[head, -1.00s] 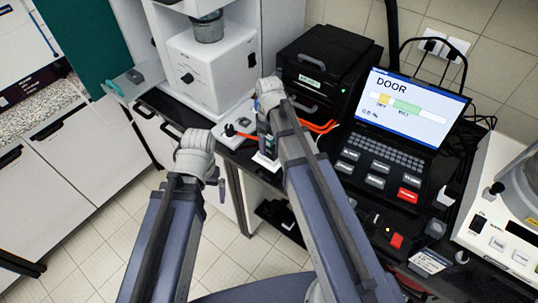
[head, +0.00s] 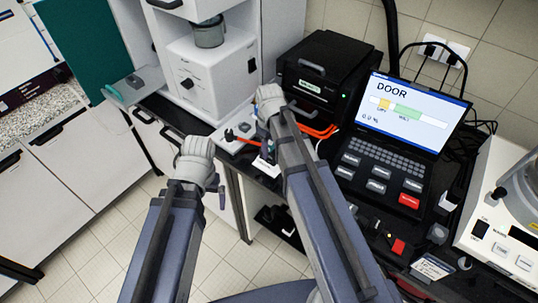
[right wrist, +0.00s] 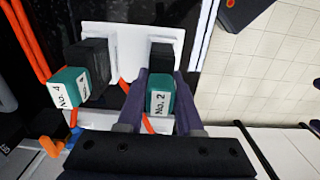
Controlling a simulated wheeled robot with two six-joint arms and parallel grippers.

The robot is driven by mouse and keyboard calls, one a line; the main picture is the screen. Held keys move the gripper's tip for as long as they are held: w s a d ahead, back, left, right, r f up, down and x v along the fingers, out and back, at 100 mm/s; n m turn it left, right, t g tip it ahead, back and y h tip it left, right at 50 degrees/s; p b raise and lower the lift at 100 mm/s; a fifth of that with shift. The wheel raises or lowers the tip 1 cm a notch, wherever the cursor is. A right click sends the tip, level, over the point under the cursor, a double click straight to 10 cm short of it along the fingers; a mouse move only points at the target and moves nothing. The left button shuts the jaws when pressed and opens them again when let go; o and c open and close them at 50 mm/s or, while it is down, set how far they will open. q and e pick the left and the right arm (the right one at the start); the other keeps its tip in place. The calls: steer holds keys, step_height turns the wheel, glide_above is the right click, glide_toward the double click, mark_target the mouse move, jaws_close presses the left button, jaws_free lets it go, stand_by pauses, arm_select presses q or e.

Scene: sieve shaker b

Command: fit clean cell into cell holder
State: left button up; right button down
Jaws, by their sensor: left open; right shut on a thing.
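In the right wrist view, my right gripper (right wrist: 161,84) is shut on a block with a teal cap labelled No. 2 (right wrist: 160,102), its dark body reaching away between the fingers. A second teal-capped block, No. 4 (right wrist: 68,90), stands to the left on a dark body. Behind both is a white upright-backed holder (right wrist: 128,42). How far the No. 2 block sits in it is hard to tell. Neither label says which is clean. In the head view, my right gripper (head: 264,140) is partly hidden by its arm, above a white base (head: 266,166). My left gripper (head: 219,192) is open and empty, in front of the bench.
A black box-shaped device (head: 318,80) and orange cables (head: 318,130) lie behind my right gripper. A laptop (head: 395,150) showing DOOR stands to the right. A white machine (head: 205,75) stands behind left. Open floor lies below my left gripper.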

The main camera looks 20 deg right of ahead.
arm_select(q)
steer(key=shift+r, duration=0.1)
arm_select(e)
steer(key=shift+r, duration=0.1)
stand_by(0.4)
step_height(320, 180, up, 10)
steer(key=p, duration=1)
arm_select(q)
step_height(320, 180, up, 10)
